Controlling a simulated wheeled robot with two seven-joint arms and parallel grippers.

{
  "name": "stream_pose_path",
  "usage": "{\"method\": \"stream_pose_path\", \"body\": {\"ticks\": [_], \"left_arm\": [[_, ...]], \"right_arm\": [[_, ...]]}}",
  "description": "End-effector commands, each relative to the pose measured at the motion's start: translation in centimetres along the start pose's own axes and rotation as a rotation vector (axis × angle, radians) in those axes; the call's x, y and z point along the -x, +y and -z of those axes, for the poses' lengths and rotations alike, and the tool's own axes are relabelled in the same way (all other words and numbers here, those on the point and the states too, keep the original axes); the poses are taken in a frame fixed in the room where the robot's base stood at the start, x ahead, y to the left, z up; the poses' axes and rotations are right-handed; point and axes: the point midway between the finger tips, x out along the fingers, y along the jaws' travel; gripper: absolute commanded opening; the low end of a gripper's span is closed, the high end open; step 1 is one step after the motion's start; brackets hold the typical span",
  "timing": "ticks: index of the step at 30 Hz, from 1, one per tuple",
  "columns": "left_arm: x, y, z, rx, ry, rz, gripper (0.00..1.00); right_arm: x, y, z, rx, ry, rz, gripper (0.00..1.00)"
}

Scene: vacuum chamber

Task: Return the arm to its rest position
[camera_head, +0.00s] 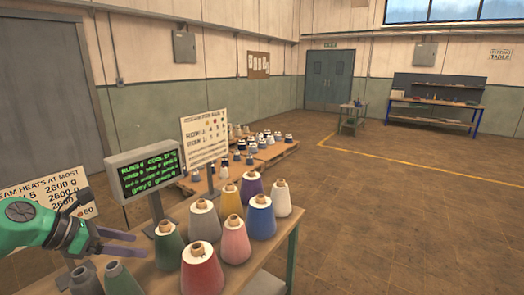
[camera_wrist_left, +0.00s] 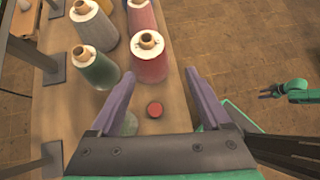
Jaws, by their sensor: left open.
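My left gripper (camera_head: 138,244) is at the lower left of the head view, above the near end of the table with the cones. In the left wrist view its two purple fingers (camera_wrist_left: 160,73) stand wide apart with nothing between them. Below them a small red disc (camera_wrist_left: 155,109) lies on the tabletop. In the left wrist view, a green arm with a dark gripper (camera_wrist_left: 270,92), which looks like my right one, is out over the floor at the right. It is too small to tell whether its fingers are apart.
Yarn cones, including red (camera_head: 202,272), pink (camera_head: 235,242) and green (camera_head: 168,246), crowd the table near my left gripper. A screen (camera_head: 147,172) and a sign (camera_head: 205,138) stand behind. Open floor (camera_head: 400,215) lies to the right.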

Motion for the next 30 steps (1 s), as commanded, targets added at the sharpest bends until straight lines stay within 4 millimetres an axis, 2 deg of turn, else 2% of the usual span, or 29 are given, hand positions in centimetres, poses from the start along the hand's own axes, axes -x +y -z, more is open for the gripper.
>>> {"method": "stream_pose_path", "body": {"ticks": [4, 6, 8, 9, 11, 12, 15, 18, 22, 23, 27, 30], "left_arm": [[-2.7, 0.8, 0.1, 0.389, -0.315, -0.056, 0.81], [-3.5, 1.8, 0.8, 0.676, -0.498, -0.097, 0.81], [-4.0, 2.8, 2.5, 0.988, -0.661, -0.14, 0.81], [-4.2, 3.3, 4.3, 1.215, -0.761, -0.175, 0.81], [-4.7, 3.5, 7.8, 1.561, -0.882, -0.231, 0.81], [-5.2, 3.0, 10.3, 1.781, -0.941, -0.272, 0.81], [-6.6, 0.4, 15.9, 2.242, -1.013, -0.377, 0.81], [-7.8, -3.2, 19.8, 2.591, -1.012, -0.481, 0.81], [-9.1, -8.2, 22.9, 2.927, -0.953, -0.611, 0.81], [-9.3, -9.3, 23.3, -2.885, 0.901, 0.618, 0.81], [-10.0, -14.5, 24.8, -2.68, 0.668, 0.644, 0.81], [-10.2, -18.2, 25.1, -2.549, 0.521, 0.665, 0.81]], "right_arm": [[0.0, 0.4, -0.5, 0.002, -0.008, -0.005, 0.5], [0.1, 0.6, -0.8, 0.003, -0.013, -0.007, 0.5], [0.1, 0.7, -1.0, 0.003, -0.015, -0.009, 0.5], [0.1, 0.7, -1.0, 0.003, -0.016, -0.009, 0.5], [0.1, 0.7, -1.0, 0.003, -0.016, -0.01, 0.5], [0.1, 0.7, -1.0, 0.003, -0.016, -0.01, 0.5], [0.1, 0.7, -1.0, 0.003, -0.016, -0.01, 0.5], [0.1, 0.8, -1.0, 0.003, -0.016, -0.01, 0.5], [0.1, 0.8, -1.0, 0.002, -0.016, -0.011, 0.5], [0.1, 0.9, -1.0, 0.002, -0.016, -0.012, 0.5], [0.1, 0.9, -1.0, 0.002, -0.016, -0.012, 0.5], [0.1, 0.8, -1.0, 0.001, -0.016, -0.011, 0.5]]}}
